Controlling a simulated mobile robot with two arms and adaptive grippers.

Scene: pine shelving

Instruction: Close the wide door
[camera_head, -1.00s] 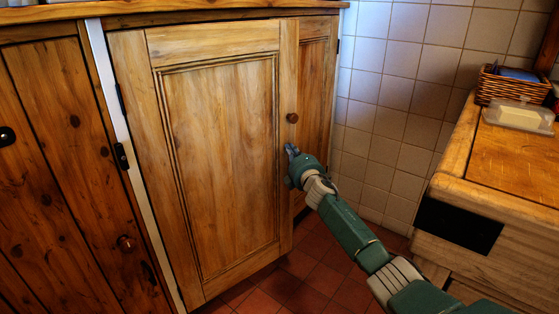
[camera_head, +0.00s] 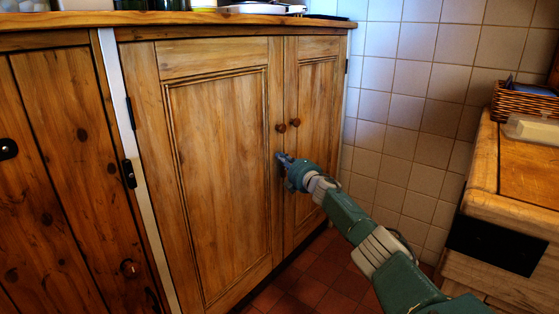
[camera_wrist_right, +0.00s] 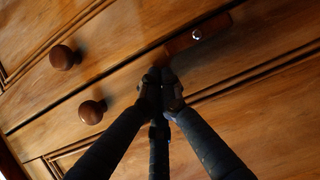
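The wide door (camera_head: 215,170) is the left, panelled pine door of the cabinet. It stands nearly in line with the narrow door (camera_head: 312,140) on its right; I cannot tell whether it is fully flush. Its round wooden knob (camera_head: 281,127) sits close beside the narrow door's knob (camera_head: 295,122). My right gripper (camera_head: 281,158) is at the wide door's free edge, below the knobs. In the right wrist view, its fingertips (camera_wrist_right: 160,84) are together against or very near the door face, with no object seen between them. My left gripper is out of view.
A wooden counter (camera_head: 535,170) with a wicker basket (camera_head: 522,102) and a butter dish (camera_head: 532,130) stands at right. Darker plank doors (camera_head: 65,180) are at left. Red floor tiles (camera_head: 318,275) show below. A brown bar (camera_wrist_right: 198,36) shows in the wrist view.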

